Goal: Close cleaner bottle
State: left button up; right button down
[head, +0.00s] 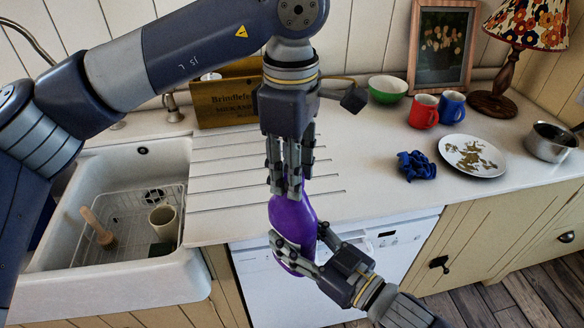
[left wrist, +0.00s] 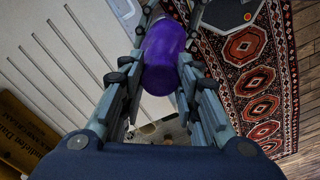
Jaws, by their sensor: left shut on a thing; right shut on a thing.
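The purple cleaner bottle (head: 296,222) is held up in front of the counter edge. My right gripper (head: 298,250) is shut around its lower body from the lower right. My left gripper (head: 287,190) points straight down from above and is shut at the top of the bottle. Its fingers hide the bottle's neck and any cap, so I cannot tell whether a cap is seated. In the left wrist view the purple bottle (left wrist: 163,60) shows between the fingers of my left gripper (left wrist: 160,75).
A white sink (head: 105,285) with a rack, brush and cup lies at left. A wooden crate (head: 222,104) stands behind. At right are a green bowl (head: 388,88), red mug (head: 423,111), blue mug (head: 452,106), blue cloth (head: 415,166), plate (head: 473,168) and pan (head: 551,143). A white dishwasher (head: 395,260) is below.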

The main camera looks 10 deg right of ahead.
pick_arm(q)
jog(key=o, duration=1.3)
jog(key=shift+c, duration=0.2)
notch_tip(320, 180, up, 12)
jog(key=shift+a, duration=0.1)
